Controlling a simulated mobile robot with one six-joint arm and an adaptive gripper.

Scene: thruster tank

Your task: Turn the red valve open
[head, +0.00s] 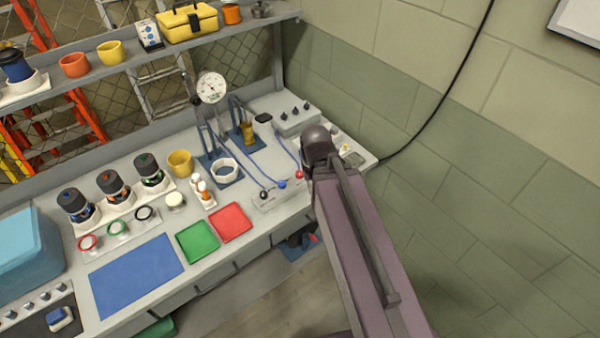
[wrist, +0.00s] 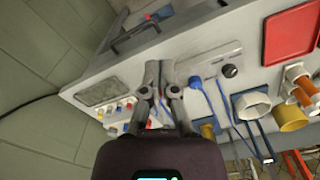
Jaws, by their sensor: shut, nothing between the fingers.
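A small red valve knob (head: 299,174) stands at the right end of a pale valve block (head: 278,196) near the bench's front edge, close beside my arm. A blue knob (head: 282,183) and a black knob (head: 264,194) are in the same row. The wrist view shows the blue knob (wrist: 195,82) and the black knob (wrist: 230,70). My gripper (wrist: 160,68) is shut and empty, its fingertips over the end of this block. My arm hides the gripper in the head view.
Blue hoses run behind the knobs to a dial gauge stand (head: 212,88). A grey control box (head: 285,112) stands at the back right. Green (head: 197,241) and red (head: 231,222) trays lie left of the block. A wall closes the right side.

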